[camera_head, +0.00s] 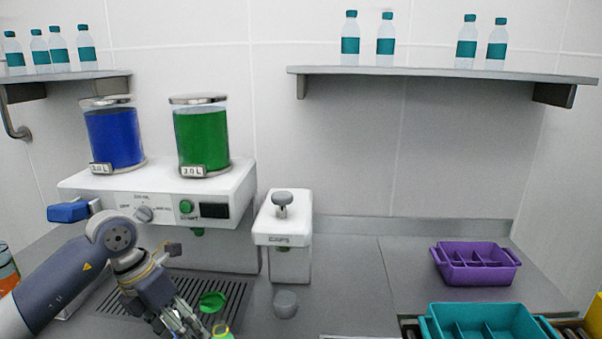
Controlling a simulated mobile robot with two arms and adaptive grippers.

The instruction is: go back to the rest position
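My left arm comes in from the left, and my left gripper (192,330) points down and to the right at the bottom edge, over the front of the drip grate (236,293). Its fingertips are partly cut off, so I cannot tell whether it is open or shut. A green piece (212,301) is on the grate just beyond the fingers. A small green item with a yellow ring (222,333) shows beside the fingertips; I cannot tell whether they touch. My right gripper is not in view.
The dispenser (165,195) carries blue (114,137) and green (203,139) tanks. A cap unit (283,238) stands right of it, with a grey cup-like piece (286,304) before it. Purple (476,282) and teal (490,309) trays are at right. The middle counter (345,280) is clear.

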